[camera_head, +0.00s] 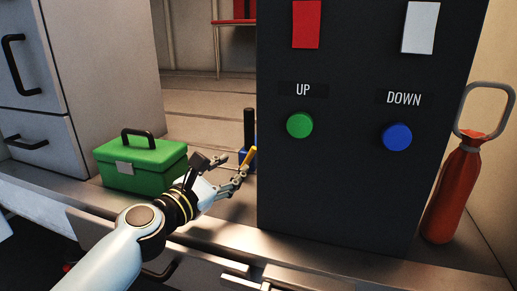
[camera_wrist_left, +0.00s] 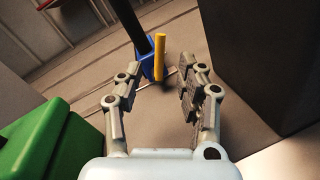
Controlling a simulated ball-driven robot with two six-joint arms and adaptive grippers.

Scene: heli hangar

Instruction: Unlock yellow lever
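The yellow lever (camera_head: 249,156) is a short yellow bar, partly hidden by the left edge of the dark panel in the head view. In the left wrist view the yellow lever (camera_wrist_left: 160,56) stands upright beside a blue base with a black post (camera_wrist_left: 132,25). My left gripper (camera_head: 233,170) is close to the lever. In the left wrist view my left gripper (camera_wrist_left: 157,82) is open, with the lever between and beyond its fingertips. I cannot tell from the views whether a finger touches it. My right gripper is not in view.
A dark panel (camera_head: 340,190) with a green UP button (camera_head: 299,125) and a blue DOWN button (camera_head: 397,137) stands just right of my gripper. A green toolbox (camera_head: 140,165) is at left. A red bottle (camera_head: 450,195) with a grey handle stands at far right.

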